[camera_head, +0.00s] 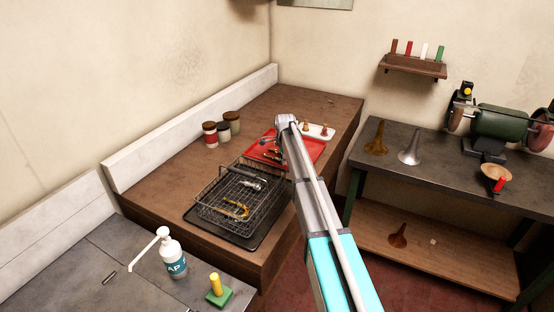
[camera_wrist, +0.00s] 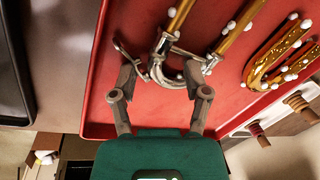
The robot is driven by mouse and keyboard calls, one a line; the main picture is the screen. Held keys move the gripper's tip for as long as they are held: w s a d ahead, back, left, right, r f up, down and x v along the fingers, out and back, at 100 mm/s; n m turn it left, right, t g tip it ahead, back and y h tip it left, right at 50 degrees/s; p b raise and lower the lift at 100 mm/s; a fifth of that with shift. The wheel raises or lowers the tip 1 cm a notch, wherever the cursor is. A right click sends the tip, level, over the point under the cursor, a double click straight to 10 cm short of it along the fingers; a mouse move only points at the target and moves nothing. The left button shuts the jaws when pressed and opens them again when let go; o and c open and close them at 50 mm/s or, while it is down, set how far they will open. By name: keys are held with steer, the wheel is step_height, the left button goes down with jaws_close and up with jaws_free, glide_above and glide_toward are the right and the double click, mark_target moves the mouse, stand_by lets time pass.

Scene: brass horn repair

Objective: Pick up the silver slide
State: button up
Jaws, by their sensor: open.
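In the wrist view, a silver curved piece (camera_wrist: 168,70) with brass-coloured tubes lies on the red tray (camera_wrist: 100,100). It looks like a slide. My gripper (camera_wrist: 162,80) is open, with one finger on each side of the curve; I cannot tell whether they touch it. In the head view, my arm covers part of the red tray (camera_head: 312,156) and hides most of my gripper. Another silver piece (camera_head: 254,184) lies in the wire basket (camera_head: 208,208), beside a brass curved piece (camera_head: 236,210).
A brass U-shaped piece with white beads (camera_wrist: 282,66) lies to the right on the red tray. A white tray (camera_head: 325,135) with small wooden-topped parts adjoins the red tray. Jars (camera_head: 210,135) stand along the wall. A dark tray (camera_head: 245,242) lies under the basket.

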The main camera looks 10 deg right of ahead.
stand_by(0.4)
jaws_close()
